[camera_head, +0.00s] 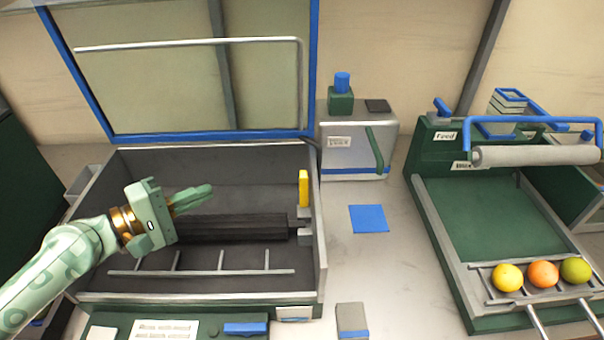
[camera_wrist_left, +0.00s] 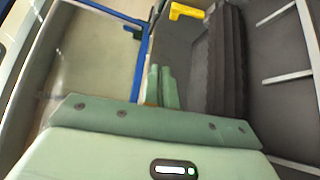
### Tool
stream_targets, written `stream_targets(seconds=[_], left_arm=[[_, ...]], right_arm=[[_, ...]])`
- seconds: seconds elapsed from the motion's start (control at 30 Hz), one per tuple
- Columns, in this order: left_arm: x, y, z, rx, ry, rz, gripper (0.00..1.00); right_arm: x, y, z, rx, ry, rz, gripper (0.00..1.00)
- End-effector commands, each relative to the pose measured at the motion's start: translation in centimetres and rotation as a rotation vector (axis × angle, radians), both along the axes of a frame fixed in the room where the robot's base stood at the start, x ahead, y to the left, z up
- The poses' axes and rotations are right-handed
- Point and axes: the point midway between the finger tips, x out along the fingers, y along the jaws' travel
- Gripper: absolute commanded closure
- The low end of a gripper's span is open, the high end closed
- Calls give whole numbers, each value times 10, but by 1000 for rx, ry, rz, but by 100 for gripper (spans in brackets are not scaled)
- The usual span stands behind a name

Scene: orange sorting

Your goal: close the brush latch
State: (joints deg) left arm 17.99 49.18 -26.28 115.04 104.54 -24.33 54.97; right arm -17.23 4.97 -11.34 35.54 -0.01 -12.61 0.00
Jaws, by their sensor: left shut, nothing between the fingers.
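The yellow brush latch (camera_head: 303,188) stands upright at the right end of the dark brush roller (camera_head: 235,228), against the right wall of the open grey bin. In the left wrist view the latch (camera_wrist_left: 188,12) is at the top, beside the end of the ribbed roller (camera_wrist_left: 228,65). My left gripper (camera_head: 198,197) is shut and empty above the bin, over the left part of the roller. Its fingers point right towards the latch and stay well apart from it. The fingers also show in the left wrist view (camera_wrist_left: 160,85). My right gripper is not in view.
The blue-framed lid (camera_head: 225,135) stands open behind the bin. A grey rack (camera_head: 200,272) lies in front of the roller. A machine with a green lever (camera_head: 374,150) stands behind right. The feed tray (camera_head: 425,210) with three fruits is at the right.

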Motion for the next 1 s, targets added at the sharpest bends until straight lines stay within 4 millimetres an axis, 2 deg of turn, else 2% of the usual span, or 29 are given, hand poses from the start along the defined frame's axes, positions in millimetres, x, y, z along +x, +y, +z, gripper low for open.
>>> stream_targets(seconds=[0.03, 0.13, 0.63, 0.77, 1.0], left_arm=[[1, 0, -12, -1, 8, 1, 100], [2, 1, -19, -3, 13, 1, 100], [6, -4, -17, -5, 11, 3, 100], [17, -18, -18, -6, 10, 2, 100], [49, -59, -24, -7, 10, 1, 100]], right_arm=[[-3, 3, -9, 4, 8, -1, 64], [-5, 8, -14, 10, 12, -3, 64], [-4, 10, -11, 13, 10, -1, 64], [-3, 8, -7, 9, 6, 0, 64], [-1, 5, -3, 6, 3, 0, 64]])
